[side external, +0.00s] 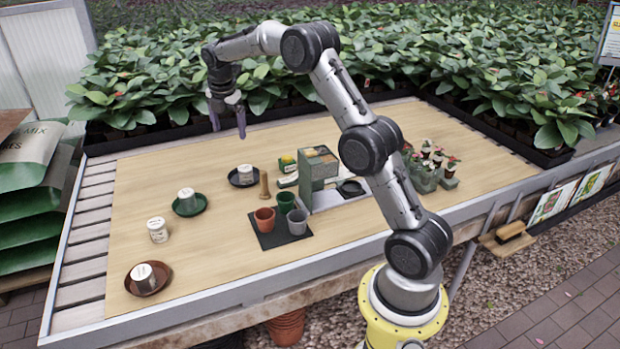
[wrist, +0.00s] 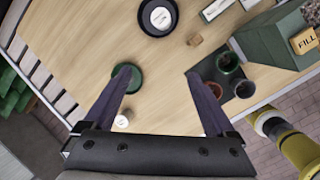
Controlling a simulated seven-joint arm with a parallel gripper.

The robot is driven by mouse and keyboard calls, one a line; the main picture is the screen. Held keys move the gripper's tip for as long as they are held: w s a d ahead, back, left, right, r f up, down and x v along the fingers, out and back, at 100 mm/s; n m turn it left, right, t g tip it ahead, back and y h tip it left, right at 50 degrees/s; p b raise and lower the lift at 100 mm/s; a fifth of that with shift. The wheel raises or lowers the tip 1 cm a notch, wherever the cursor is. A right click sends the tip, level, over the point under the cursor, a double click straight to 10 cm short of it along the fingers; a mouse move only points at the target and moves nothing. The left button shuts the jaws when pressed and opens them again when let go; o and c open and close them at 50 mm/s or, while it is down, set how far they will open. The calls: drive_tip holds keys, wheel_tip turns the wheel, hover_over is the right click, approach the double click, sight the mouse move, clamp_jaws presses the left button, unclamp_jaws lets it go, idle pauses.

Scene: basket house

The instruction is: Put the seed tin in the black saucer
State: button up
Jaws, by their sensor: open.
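The black saucer (side external: 233,183) lies near the middle-back of the table with a white tin (side external: 245,173) in it. The wrist view also shows this saucer (wrist: 144,26) and tin (wrist: 160,16) at the top. A similar white tin (side external: 157,230) stands directly on the wood at left; another (side external: 187,197) is in the green saucer (side external: 194,211), and one more (side external: 143,275) in the brown saucer (side external: 160,285). I cannot read which is the seed tin. My gripper (side external: 228,132) is open and empty, high above the table's back; its left finger partly hides the green saucer (wrist: 136,82) in the wrist view.
Several pots (side external: 264,220) stand on a dark mat (side external: 279,240). A green box-like stand (side external: 318,168) and potted flowers (side external: 425,175) are farther right.

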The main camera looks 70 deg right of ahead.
drive_tip(key=s+a+r+m+t+y, duration=0.1)
drive_tip(key=s+a+r+m, duration=0.45)
drive_tip(key=s+a, duration=0.35)
drive_tip(key=s+a+r+m+t, duration=0.1)
drive_tip(key=s+a+r+m, duration=0.3)
drive_tip(key=s+a+r, duration=0.35)
drive_tip(key=s+a+f+m, duration=0.2)
drive_tip(key=s+a, duration=0.1)
drive_tip(key=s, duration=0.3)
drive_tip(key=s+a+f+m+t+y, duration=0.1)
drive_tip(key=s+a+f+m, duration=0.1)
drive_tip(key=s, duration=0.5)
drive_tip(key=s+a+f+m, duration=0.2)
drive_tip(key=s+a+m, duration=0.1)
drive_tip(key=s, duration=0.4)
drive_tip(key=shift+s+a+f+m+t+y, duration=0.15)
drive_tip(key=shift+a+f+m+t+y, duration=0.2)
drive_tip(key=shift+m, duration=0.4)
